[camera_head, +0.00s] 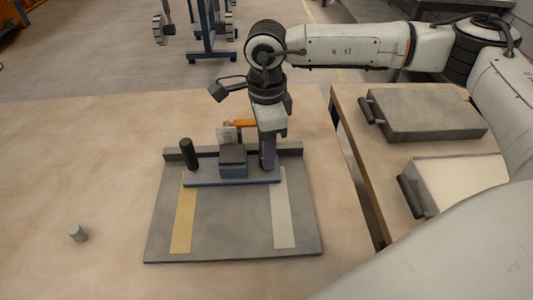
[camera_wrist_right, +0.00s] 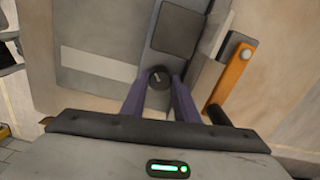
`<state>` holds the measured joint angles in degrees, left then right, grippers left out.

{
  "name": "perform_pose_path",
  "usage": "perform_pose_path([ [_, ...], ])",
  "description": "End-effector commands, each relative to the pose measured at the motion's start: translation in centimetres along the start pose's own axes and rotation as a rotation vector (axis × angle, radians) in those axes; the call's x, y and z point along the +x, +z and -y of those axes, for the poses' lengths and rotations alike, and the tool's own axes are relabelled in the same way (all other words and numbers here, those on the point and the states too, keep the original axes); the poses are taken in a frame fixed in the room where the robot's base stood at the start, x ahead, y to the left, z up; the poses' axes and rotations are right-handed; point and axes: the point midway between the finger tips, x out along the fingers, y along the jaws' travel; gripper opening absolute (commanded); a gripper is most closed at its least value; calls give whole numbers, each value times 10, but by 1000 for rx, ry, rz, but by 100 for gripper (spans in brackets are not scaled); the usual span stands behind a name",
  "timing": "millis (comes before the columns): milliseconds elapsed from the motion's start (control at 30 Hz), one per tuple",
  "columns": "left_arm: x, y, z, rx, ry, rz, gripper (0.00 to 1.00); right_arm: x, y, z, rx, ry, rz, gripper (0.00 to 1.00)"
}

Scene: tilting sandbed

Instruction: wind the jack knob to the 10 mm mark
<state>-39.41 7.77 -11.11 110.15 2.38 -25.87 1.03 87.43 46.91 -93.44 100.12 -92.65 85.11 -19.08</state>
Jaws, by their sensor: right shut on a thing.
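My right gripper (camera_head: 267,164) points down at the right end of a blue-grey crossbar (camera_head: 208,183) on the grey bed (camera_head: 225,220). In the right wrist view its two purple fingers (camera_wrist_right: 158,82) are shut on a round dark knob (camera_wrist_right: 158,75), one on each side. The knob's top bears a short pale line. In the head view the fingers hide this knob. A pale plate (camera_head: 227,135) with an orange bar (camera_head: 240,123) stands behind the bed; the bar also shows in the wrist view (camera_wrist_right: 230,80). I cannot read any millimetre marks. My left gripper is not in view.
A black upright post (camera_head: 188,152) stands at the crossbar's left end, and a dark-topped block (camera_head: 233,158) sits mid-bar. A yellow strip (camera_head: 183,220) and a pale strip (camera_head: 281,220) lie along the bed. A small grey cylinder (camera_head: 77,233) stands left on clear tabletop.

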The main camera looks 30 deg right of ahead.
Motion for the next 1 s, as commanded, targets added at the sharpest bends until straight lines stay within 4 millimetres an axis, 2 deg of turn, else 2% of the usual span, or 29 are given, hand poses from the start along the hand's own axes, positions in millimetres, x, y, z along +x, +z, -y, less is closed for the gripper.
perform_pose_path([
  [600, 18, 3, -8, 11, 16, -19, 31, 2, 1, 1, 575, -1, 3, 5],
  [1000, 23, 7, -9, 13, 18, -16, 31, 0, 1, 1, 828, -2, 3, 5],
])
